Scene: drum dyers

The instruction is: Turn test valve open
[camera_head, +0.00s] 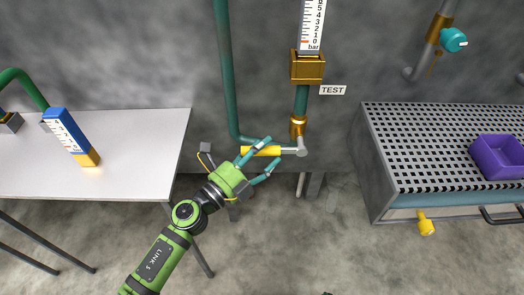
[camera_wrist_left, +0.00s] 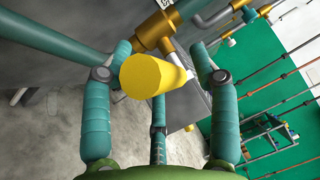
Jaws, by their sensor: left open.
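The test valve has a yellow lever handle (camera_head: 261,151) lying level, pointing left from a grey elbow joint (camera_head: 301,147) below a brass fitting (camera_head: 298,127). A white "TEST" label (camera_head: 332,90) is on the wall beside the pipe. My left gripper (camera_head: 270,155) is open at the handle, with teal fingers above and below it in the head view. In the left wrist view the yellow handle (camera_wrist_left: 152,75) points toward the palm between the spread fingers, and I cannot tell whether any finger touches it. My right gripper is not in view.
A gauge column (camera_head: 313,20) rises above the valve. A green pipe (camera_head: 228,80) runs down to its left. A pale table (camera_head: 110,175) with a blue gauge block (camera_head: 70,135) stands left. A perforated bench (camera_head: 430,150) with a purple bin (camera_head: 500,156) stands right.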

